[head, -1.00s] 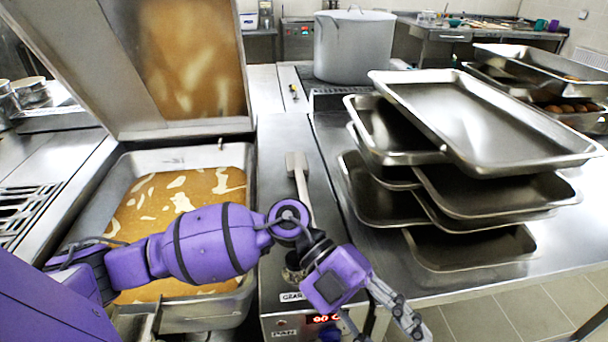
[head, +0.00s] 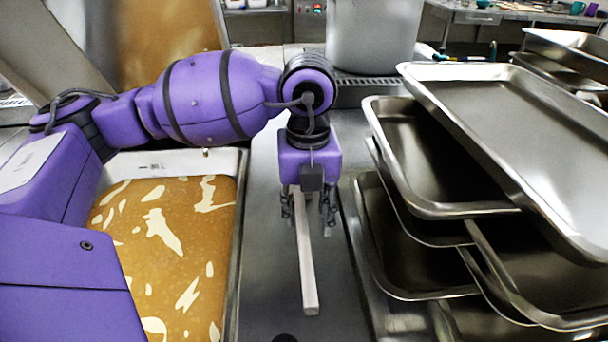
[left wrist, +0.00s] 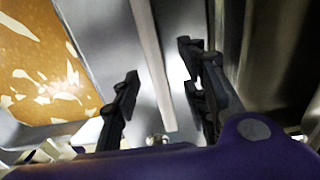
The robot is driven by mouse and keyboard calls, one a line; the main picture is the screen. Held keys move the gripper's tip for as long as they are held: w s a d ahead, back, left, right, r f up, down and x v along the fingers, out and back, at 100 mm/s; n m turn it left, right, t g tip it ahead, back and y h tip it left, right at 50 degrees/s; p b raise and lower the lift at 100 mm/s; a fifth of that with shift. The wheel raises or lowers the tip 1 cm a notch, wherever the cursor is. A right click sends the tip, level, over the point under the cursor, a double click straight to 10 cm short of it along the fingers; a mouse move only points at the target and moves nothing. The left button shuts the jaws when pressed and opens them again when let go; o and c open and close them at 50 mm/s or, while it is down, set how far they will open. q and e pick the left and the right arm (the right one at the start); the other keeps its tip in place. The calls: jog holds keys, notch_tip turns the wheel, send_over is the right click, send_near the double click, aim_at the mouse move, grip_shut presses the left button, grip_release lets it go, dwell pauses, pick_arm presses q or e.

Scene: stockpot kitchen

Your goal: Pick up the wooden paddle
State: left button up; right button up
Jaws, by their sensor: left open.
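The wooden paddle (head: 306,265) is a pale, straight bar on the steel counter between the braising pan and the tray stack. Its near end shows in the head view; its far part is hidden behind my left gripper (head: 309,218). That gripper points down over the paddle, with one finger on each side. In the left wrist view, the paddle (left wrist: 153,65) runs lengthwise between the two spread fingers of the left gripper (left wrist: 160,78), with visible gaps on both sides. The gripper is open and holds nothing. My right gripper is out of view.
The pan (head: 235,235) of brown liquid with pale patches lies left of the paddle, its lid raised. Stacked metal trays (head: 440,213) overhang close on the right. A large stockpot (head: 375,35) stands behind. The counter strip around the paddle's near end (head: 265,285) is clear.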

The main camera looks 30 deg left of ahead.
aim_at(303, 235)
pick_arm(q)
jog(key=f, duration=0.3)
jog(key=s+f, duration=0.1)
jog(key=f, duration=0.1)
jog(key=shift+a+f, duration=0.15)
jog(key=shift+f, duration=0.1)
jog(key=shift+c, duration=0.2)
jog(key=shift+w, duration=0.1)
grip_shut()
jog(key=shift+r, duration=0.2)
